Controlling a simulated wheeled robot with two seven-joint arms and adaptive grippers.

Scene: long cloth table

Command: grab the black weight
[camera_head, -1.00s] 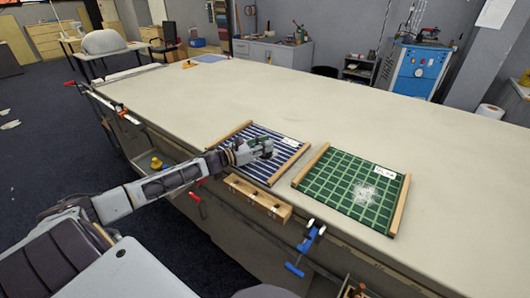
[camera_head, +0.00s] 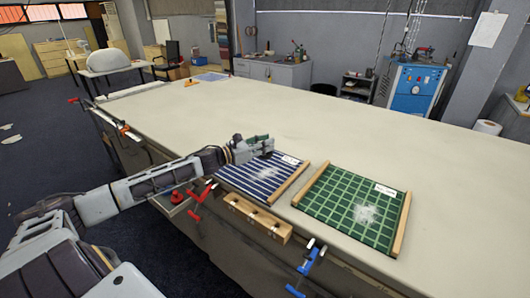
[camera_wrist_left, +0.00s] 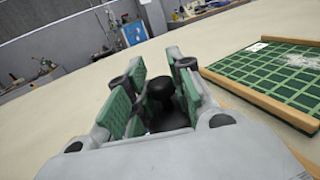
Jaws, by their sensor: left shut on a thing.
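The black weight (camera_wrist_left: 165,100) shows in the left wrist view between the green-padded fingers of my left gripper (camera_wrist_left: 155,88). It has a round knob on top and a wider dark body below, partly hidden by the fingers and the gripper housing. The gripper is shut on it. My right gripper is not in view.
A green checked cloth panel (camera_head: 345,212) with wooden side bars lies to the right of the striped one. A wooden block with holes (camera_head: 257,217) and a blue clamp (camera_head: 308,262) are at the table's front edge. The long table (camera_head: 300,118) is clear behind the panels.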

